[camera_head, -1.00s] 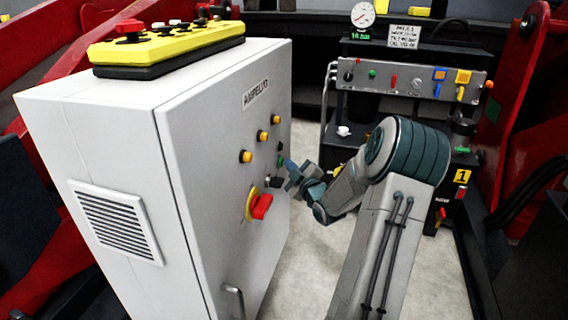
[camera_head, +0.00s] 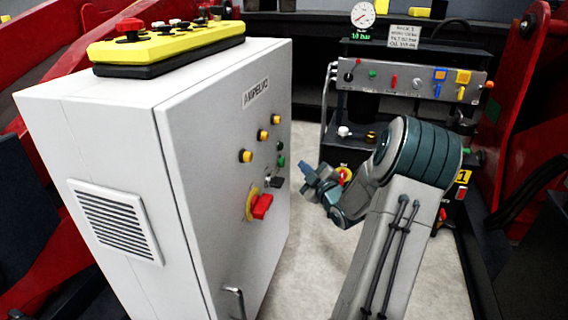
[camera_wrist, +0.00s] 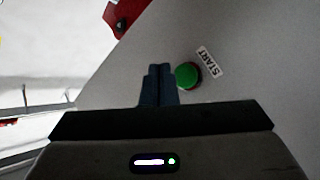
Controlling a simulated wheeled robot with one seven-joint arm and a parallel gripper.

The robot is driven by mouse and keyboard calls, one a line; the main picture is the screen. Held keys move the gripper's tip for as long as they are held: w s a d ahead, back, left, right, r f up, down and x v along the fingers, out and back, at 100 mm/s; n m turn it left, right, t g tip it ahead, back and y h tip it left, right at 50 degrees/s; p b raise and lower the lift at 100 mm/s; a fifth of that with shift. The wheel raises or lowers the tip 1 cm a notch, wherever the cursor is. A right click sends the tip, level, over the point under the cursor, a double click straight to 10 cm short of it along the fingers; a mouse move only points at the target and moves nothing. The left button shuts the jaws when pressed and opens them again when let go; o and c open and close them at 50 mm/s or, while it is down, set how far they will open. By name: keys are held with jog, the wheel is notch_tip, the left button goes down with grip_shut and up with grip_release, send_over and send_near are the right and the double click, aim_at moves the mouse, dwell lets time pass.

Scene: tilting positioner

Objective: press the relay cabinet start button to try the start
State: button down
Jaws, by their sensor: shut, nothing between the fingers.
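The relay cabinet (camera_head: 215,200) is a large white box on the left of the head view, its door facing right. A green start button (camera_head: 281,161) sits on the door near its far edge. In the wrist view the green button (camera_wrist: 188,76) shows beside a label reading START (camera_wrist: 209,62). My gripper (camera_head: 305,168) is shut and empty, a short way to the right of the door and apart from it. In the wrist view its fingertips (camera_wrist: 160,70) appear just left of the green button. The button is not covered.
A red rotary switch on a yellow plate (camera_head: 260,205) and several yellow buttons (camera_head: 262,135) are on the door. A yellow control box (camera_head: 170,42) lies on the cabinet top. A panel with a gauge (camera_head: 362,15) stands behind. Red machinery flanks both sides.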

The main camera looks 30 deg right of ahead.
jog(key=shift+s+d, duration=0.7)
jog(key=shift+s, duration=0.15)
